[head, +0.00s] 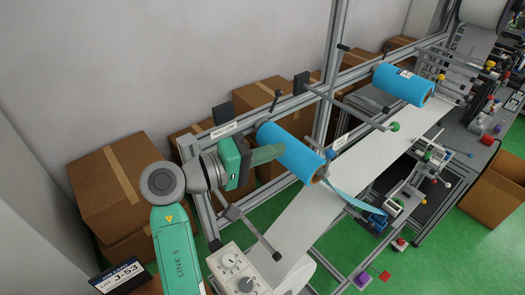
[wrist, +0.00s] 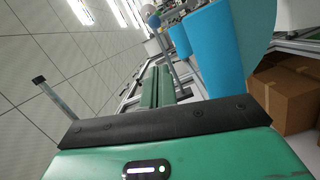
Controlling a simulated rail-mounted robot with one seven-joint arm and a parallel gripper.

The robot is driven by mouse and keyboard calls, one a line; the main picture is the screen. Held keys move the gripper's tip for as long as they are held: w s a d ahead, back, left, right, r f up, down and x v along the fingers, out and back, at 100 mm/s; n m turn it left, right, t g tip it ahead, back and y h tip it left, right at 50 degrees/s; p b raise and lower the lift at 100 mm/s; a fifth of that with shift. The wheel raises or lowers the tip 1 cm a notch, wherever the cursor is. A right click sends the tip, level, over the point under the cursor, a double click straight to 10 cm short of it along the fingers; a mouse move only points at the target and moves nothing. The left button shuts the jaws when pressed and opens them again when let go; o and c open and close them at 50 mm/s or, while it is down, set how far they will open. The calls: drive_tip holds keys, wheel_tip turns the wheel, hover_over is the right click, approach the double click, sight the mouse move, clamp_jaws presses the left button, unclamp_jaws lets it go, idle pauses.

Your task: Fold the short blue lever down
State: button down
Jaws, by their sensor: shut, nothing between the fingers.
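My gripper (head: 283,150) is shut and empty, its green fingers together beside the near blue roll (head: 290,150). The closed fingers also show in the wrist view (wrist: 156,72). I cannot make out for sure which part is the short blue lever. A small blue-tipped rod (head: 470,154) sticks out of the machinery at the right of the head view, far from my gripper.
A second blue roll (head: 403,85) lies farther back. A white web (head: 375,165) runs diagonally through the machine. A black-tipped rod (head: 260,240) and a dial box (head: 238,270) stand near my arm.

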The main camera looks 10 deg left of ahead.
sight(309, 154)
drive_tip(key=shift+w+d+f+p, duration=0.15)
drive_tip(key=shift+w+d+p, duration=0.25)
drive_tip(key=shift+d, duration=0.8)
drive_tip(key=shift+w+d+f+p, duration=0.2)
drive_tip(key=shift+w+d+p, duration=0.2)
drive_tip(key=shift+d, duration=0.85)
drive_tip(key=shift+w+d+f+p, duration=0.15)
drive_tip(key=shift+w+d+p, duration=0.2)
drive_tip(key=shift+d, duration=0.85)
drive_tip(key=shift+s+d+m+b, duration=0.1)
drive_tip(key=shift+d+m+b, duration=0.1)
drive_tip(key=shift+m+b, duration=0.2)
